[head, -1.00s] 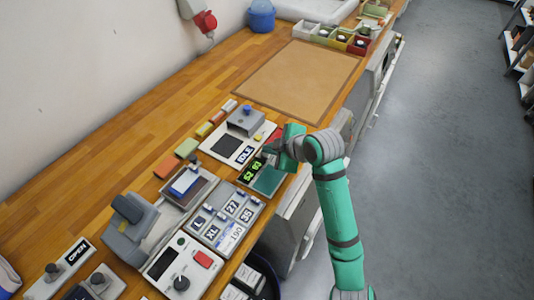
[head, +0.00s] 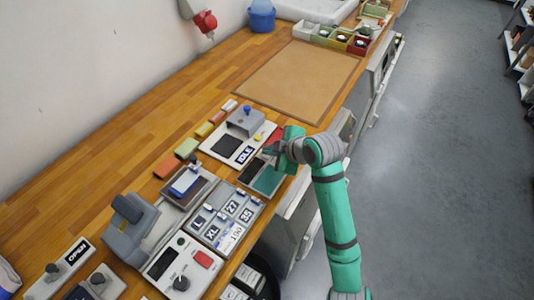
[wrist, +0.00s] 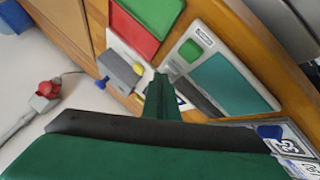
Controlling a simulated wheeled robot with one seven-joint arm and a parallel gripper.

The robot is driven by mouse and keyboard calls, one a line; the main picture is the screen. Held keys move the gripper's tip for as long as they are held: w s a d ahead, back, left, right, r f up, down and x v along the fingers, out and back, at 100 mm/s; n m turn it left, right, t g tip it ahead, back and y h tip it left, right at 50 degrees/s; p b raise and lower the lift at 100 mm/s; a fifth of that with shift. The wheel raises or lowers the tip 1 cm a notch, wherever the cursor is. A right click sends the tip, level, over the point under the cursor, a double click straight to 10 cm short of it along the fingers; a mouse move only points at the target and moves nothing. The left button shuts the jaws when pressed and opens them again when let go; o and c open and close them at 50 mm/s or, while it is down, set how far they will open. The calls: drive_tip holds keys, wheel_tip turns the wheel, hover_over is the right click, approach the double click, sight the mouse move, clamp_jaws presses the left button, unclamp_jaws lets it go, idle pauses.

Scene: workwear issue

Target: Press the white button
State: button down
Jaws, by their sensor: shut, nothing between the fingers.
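My gripper (head: 270,149) is shut and empty, low over the far end of a grey unit with a teal plate (head: 268,181) and a dark display strip (head: 250,170). In the wrist view, the shut fingers (wrist: 161,82) point down beside this unit's corner. I cannot tell whether the white rectangle is the white button. In the head view the gripper hides that end of the unit. Contact at the fingertips is not clear.
Beyond the gripper is a panel marked IDLE (head: 244,155) with a grey box and blue knob (head: 246,119). Red (wrist: 130,38) and green (wrist: 153,12) plates lie close by. A tan mat (head: 298,80) is clear.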

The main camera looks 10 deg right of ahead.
idle(0.4)
drive_tip(key=shift+r, duration=0.85)
wheel_tip(320, 180, up, 5)
idle(0.5)
